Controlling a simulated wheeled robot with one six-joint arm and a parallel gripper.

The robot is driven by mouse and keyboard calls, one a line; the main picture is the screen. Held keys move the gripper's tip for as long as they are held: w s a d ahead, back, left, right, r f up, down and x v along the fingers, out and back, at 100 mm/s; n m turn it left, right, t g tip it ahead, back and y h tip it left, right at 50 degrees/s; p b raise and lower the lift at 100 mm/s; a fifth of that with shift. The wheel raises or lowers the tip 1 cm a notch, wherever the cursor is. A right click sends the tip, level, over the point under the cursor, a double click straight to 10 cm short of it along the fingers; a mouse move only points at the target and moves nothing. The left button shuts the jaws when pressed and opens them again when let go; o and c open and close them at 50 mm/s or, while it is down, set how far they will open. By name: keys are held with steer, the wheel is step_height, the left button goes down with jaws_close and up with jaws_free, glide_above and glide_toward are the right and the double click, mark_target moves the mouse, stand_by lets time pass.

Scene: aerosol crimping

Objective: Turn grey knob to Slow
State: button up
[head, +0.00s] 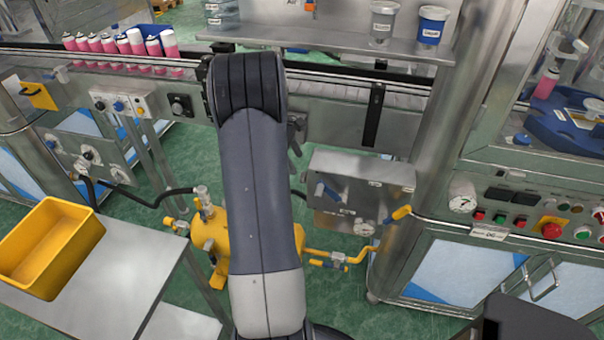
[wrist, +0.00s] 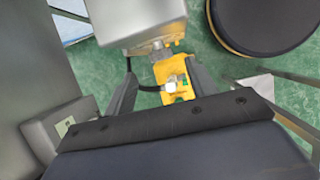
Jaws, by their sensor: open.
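A dark round knob (head: 179,105) on a small plate sits on the front of the conveyor, left of my arm. I cannot tell whether it is the grey knob, and its markings are too small to read. Another small knob (head: 88,156) is on the lower panel at left. My gripper (wrist: 160,68) is open and empty in the wrist view, its two fingers apart above yellow pipework (wrist: 172,75) near the floor. No knob is clear between the fingers. In the head view my arm hides the gripper.
Pink-and-white cans (head: 120,44) stand on the conveyor (head: 335,118). A steel box with a gauge (head: 362,182) and a yellow tank (head: 208,232) are near my arm. A yellow bin (head: 48,245) rests on a steel table (head: 120,285). A control panel (head: 530,215) is at right.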

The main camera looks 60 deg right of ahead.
mark_target(303, 173)
steer(key=x, duration=0.6)
steer(key=shift+s+f, duration=0.1)
steer(key=shift+f, duration=0.25)
steer(key=c, duration=1)
steer(key=y+p, duration=0.1)
steer(key=p, duration=0.2)
steer(key=shift+d+r, duration=0.15)
steer(key=shift+r, duration=0.2)
steer(key=y+p, duration=0.2)
steer(key=shift+d+f+n+g+p, duration=0.2)
steer(key=shift+n+g+p, duration=0.1)
steer(key=shift+n+p, duration=0.1)
steer(key=shift+f+y, duration=0.15)
steer(key=shift+y, duration=0.45)
